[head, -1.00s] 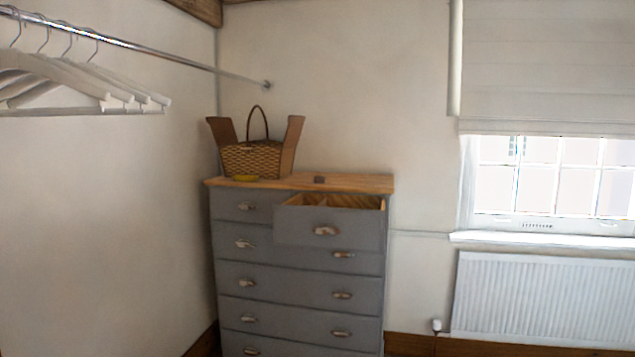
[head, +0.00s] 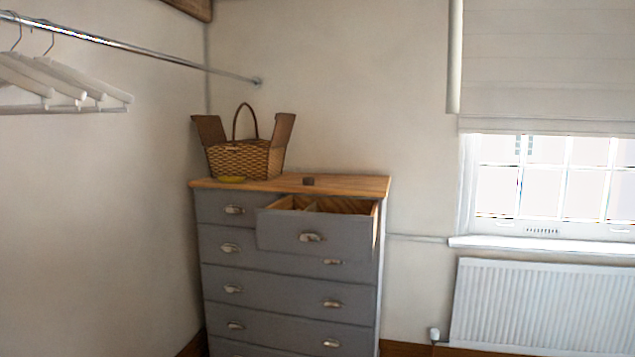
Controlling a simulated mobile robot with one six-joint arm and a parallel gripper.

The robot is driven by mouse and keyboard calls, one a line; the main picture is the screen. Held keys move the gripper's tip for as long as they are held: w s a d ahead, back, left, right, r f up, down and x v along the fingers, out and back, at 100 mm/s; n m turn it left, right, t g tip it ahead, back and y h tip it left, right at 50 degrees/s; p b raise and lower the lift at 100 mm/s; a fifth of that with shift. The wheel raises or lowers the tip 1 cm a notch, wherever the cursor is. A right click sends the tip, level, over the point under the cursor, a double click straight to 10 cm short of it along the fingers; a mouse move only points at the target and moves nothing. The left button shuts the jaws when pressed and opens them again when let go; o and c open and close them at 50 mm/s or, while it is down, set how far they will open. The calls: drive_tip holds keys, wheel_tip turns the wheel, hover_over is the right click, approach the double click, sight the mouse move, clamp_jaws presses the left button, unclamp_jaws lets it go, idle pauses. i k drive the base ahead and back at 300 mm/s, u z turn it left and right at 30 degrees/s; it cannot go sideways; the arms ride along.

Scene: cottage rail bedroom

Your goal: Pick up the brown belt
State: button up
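The top right drawer (head: 290,232) is pulled out. A divider shows inside it, and its floor is mostly hidden by the drawer front. My gripper is not in view.
White hangers (head: 65,85) hang from a metal rail (head: 150,53) at upper left. A radiator (head: 540,305) is under the window at right.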

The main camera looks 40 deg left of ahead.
sight(307, 181)
drive_tip(key=i, duration=3.55)
drive_tip(key=z, duration=1.2)
drive_tip(key=k, duration=0.15)
drive_tip(key=u, duration=3.35)
